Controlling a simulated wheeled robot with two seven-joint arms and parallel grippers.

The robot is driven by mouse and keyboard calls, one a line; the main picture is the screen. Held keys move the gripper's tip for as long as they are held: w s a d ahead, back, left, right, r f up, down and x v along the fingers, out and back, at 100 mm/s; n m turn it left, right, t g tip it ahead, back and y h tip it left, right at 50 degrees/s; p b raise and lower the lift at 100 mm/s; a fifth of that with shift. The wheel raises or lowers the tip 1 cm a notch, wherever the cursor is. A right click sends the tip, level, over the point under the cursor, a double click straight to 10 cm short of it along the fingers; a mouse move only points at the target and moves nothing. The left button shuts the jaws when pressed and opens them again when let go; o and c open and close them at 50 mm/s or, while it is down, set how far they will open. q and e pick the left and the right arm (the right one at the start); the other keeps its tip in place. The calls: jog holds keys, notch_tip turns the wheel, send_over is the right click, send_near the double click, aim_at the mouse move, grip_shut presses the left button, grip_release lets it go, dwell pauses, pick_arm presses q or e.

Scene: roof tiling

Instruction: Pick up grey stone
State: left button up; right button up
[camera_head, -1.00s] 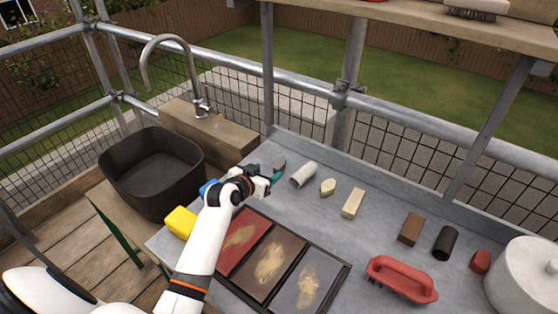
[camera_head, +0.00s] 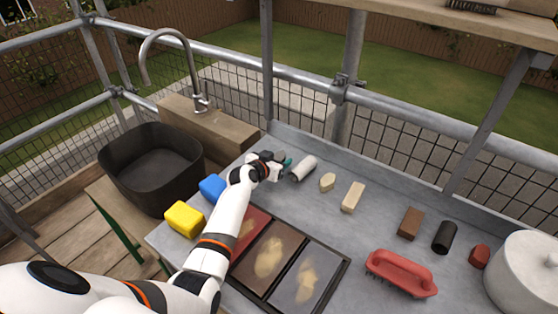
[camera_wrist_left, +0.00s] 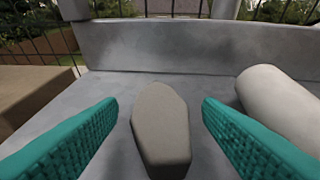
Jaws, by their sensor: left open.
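The grey stone (camera_wrist_left: 160,132) is a flat-topped, many-sided block lying on the grey worktop. In the left wrist view it sits between the two teal fingers of my left gripper (camera_head: 284,163), with a visible gap on each side. The gripper is open and low over the worktop. In the head view my left gripper hides the stone. My right gripper is not in view.
A white cylinder (camera_head: 303,169) lies close to the right of my gripper; it also shows in the left wrist view (camera_wrist_left: 281,101). Blue (camera_head: 213,188) and yellow (camera_head: 185,219) blocks lie left of my arm. Framed panels (camera_head: 270,258), a red brush (camera_head: 402,275) and small blocks lie nearer and rightward.

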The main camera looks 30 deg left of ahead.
pick_arm(q)
jog(key=c, duration=1.1)
